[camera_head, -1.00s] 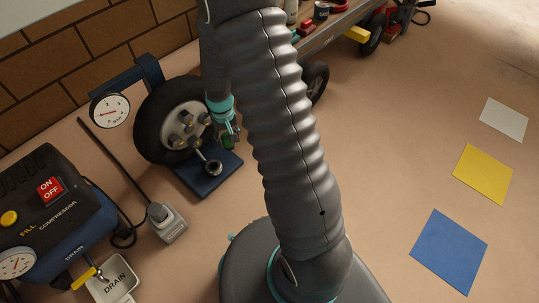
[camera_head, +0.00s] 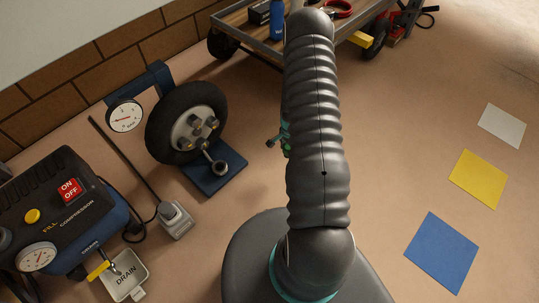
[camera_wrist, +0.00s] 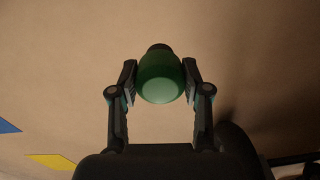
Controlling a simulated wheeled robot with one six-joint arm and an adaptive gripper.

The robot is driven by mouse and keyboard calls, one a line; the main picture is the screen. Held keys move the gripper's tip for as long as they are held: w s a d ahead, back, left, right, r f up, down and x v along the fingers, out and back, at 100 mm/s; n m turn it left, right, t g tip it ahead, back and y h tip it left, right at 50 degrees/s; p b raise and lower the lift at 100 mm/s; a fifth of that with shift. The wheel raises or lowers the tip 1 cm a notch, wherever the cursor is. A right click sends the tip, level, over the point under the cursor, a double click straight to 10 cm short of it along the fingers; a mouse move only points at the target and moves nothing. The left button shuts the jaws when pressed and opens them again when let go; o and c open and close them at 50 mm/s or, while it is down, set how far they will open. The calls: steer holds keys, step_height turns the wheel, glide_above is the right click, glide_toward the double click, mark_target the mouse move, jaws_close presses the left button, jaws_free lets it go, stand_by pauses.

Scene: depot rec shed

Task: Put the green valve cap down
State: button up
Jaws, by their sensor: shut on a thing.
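In the wrist view the green valve cap (camera_wrist: 160,77) sits between the two fingers of my gripper (camera_wrist: 160,82). The gripper is shut on it, with a finger at each side. Bare tan floor shows behind the cap, and I cannot tell how far below it the floor is. In the head view my arm covers most of my gripper (camera_head: 283,140); only a small part shows at the arm's left edge. The cap cannot be made out there.
A wheel on a blue stand (camera_head: 215,172) with a gauge (camera_head: 125,116) stands left of my arm. A compressor (camera_head: 62,215) and drain tray (camera_head: 126,275) are at lower left. A cart (camera_head: 240,40) is behind. Blue (camera_head: 441,252), yellow (camera_head: 478,179) and white (camera_head: 502,126) floor squares lie right.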

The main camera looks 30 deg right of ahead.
steer(key=w+a+f, duration=0.1)
steer(key=w, duration=0.1)
steer(key=w+a+f, duration=0.4)
steer(key=shift+w+a, duration=0.2)
steer(key=shift+w, duration=0.05)
steer(key=shift+f, duration=2)
steer(key=shift+f+b, duration=0.2)
steer(key=shift+b, duration=0.1)
steer(key=o, duration=1.2)
steer(key=shift+c, duration=0.2)
steer(key=shift+r, duration=0.2)
